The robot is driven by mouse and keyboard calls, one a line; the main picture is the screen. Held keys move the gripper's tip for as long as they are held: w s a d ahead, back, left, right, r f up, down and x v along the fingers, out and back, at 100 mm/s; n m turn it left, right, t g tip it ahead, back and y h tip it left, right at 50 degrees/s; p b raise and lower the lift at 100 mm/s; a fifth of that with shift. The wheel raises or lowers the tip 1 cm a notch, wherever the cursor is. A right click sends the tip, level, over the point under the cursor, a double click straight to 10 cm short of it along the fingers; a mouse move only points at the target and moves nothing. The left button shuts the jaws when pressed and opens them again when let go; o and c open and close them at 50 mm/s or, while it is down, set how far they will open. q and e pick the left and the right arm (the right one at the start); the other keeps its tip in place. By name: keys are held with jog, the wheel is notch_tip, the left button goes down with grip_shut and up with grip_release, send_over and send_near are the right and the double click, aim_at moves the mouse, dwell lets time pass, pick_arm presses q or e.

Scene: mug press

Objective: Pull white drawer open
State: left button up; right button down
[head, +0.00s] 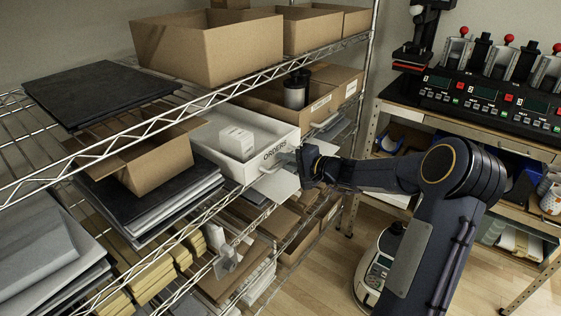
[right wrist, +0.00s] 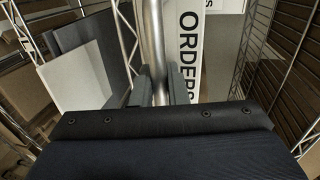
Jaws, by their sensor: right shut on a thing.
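The white drawer (head: 217,128), its front marked ORDERS, is on the middle level of the wire rack and its open top shows. A small white box (head: 237,142) lies inside it. My right gripper (head: 291,161) is at the drawer front from the right. In the right wrist view, the fingers of this gripper (right wrist: 162,88) are shut around a metal bar (right wrist: 154,45), the drawer's handle, beside the white front with its ORDERS lettering (right wrist: 191,50). My left gripper is not in view.
Cardboard boxes (head: 207,47) stand on the top shelf. An open cardboard box (head: 139,160) and dark panels lie left of the drawer. A bench with a press machine (head: 485,92) is on the right.

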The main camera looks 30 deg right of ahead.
jog(key=f+b+v, duration=0.2)
jog(key=b+v, duration=0.2)
jog(key=v, duration=0.6)
jog(key=s+f+b+v, duration=0.1)
jog(key=b+v, duration=0.3)
jog(key=v, duration=0.6)
jog(key=shift+d+f, duration=0.2)
jog(key=shift+f, duration=0.5)
jog(key=c, duration=1.5)
grip_release()
jog(key=shift+c, duration=0.2)
jog(key=shift+w, duration=0.1)
jog(key=b+v, duration=0.1)
jog(key=v, duration=0.7)
jog(key=shift+w, duration=0.1)
